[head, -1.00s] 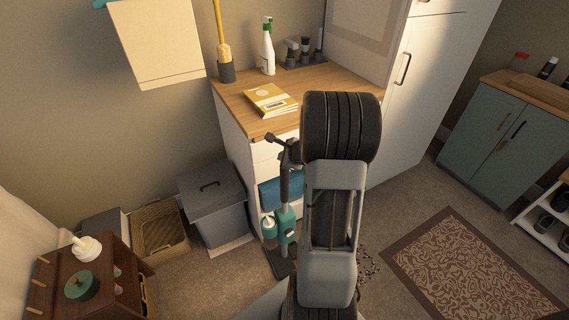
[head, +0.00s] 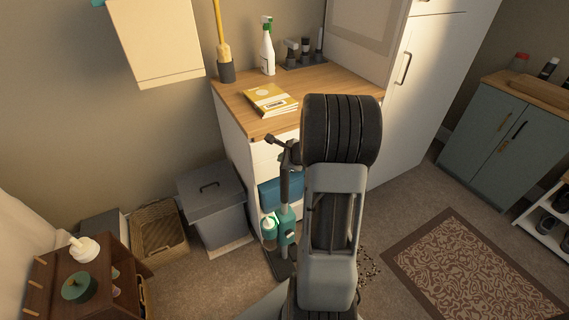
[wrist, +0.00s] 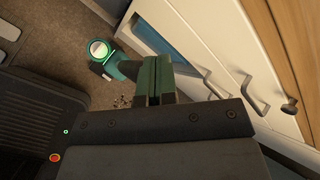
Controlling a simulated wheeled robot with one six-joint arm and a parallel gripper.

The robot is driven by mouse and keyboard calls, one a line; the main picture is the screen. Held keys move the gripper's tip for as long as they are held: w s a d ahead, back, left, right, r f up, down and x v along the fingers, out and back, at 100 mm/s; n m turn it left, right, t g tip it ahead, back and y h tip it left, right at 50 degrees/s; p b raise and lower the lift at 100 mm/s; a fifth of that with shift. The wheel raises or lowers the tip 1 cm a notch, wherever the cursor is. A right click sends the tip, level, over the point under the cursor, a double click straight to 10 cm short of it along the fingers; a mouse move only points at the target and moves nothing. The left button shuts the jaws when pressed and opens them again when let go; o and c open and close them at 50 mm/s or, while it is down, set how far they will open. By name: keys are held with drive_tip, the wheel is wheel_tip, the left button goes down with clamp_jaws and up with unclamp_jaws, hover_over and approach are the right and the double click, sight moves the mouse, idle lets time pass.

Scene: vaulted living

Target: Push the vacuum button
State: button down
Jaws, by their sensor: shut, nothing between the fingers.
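The vacuum (head: 286,222) is a teal and dark grey stick vacuum standing upright against the front of the white counter. Its round canister end shows a pale lit face with a green rim in the wrist view (wrist: 99,50). My gripper (wrist: 153,62) is shut and empty, with its green fingertips together. In the wrist view the fingers overlap the vacuum's body, just right of the round end. I cannot tell whether they touch it. The button cannot be made out for certain. In the head view my arm hides the gripper.
The wooden-topped counter (head: 232,97) holds a yellow book (head: 268,99) and a spray bottle (head: 267,50). A grey bin (head: 212,205) and wicker basket (head: 158,232) stand left of the vacuum. Dark crumbs (head: 368,266) lie on the carpet right of my arm.

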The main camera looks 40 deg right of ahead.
drive_tip(key=shift+r, duration=0.4)
drive_tip(key=shift+r+p, duration=0.15)
drive_tip(key=shift+p, duration=0.15)
wheel_tip(320, 180, up, 6)
drive_tip(key=p, duration=0.5)
idle(0.4)
